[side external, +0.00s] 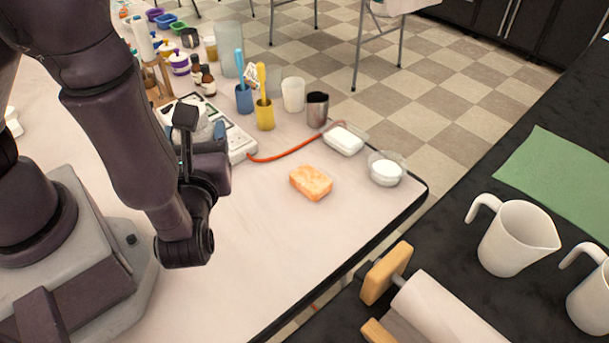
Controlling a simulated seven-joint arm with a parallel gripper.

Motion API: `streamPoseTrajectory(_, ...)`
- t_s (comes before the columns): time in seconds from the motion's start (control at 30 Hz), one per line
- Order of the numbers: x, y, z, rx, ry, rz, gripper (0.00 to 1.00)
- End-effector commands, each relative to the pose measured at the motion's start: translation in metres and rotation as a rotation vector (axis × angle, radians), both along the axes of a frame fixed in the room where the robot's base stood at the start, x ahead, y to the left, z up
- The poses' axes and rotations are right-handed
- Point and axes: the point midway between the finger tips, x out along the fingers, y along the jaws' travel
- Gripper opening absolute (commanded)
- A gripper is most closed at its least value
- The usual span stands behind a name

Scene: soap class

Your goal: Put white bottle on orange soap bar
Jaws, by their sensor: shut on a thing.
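The orange soap bar (311,182) lies flat on the white table, right of my arm, with clear tabletop around it. My gripper (214,155) is left of the bar and apart from it, largely hidden by my own wrist. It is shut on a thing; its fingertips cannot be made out. A pale, rounded shape (197,119) shows just behind the wrist; I cannot tell whether it is the held thing or a white bottle. A tall white bottle shape (143,42) stands among containers at the far left end of the table.
The front tabletop is clear.

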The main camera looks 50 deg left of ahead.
Motion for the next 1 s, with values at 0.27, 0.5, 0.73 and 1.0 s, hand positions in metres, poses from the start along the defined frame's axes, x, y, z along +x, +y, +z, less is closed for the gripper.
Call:
streamPoseTrajectory(0.27,0.054,0.003,0.012,0.001,-0.001,-0.173,0.33)
streamPoseTrajectory(0.5,0.092,-0.007,-0.005,0.001,-0.002,-0.212,0.33)
streamPoseTrajectory(0.73,0.149,-0.017,-0.031,0.0,-0.002,-0.211,0.33)
streamPoseTrajectory(1.0,0.185,-0.023,-0.076,0.001,-0.001,-0.213,0.33)
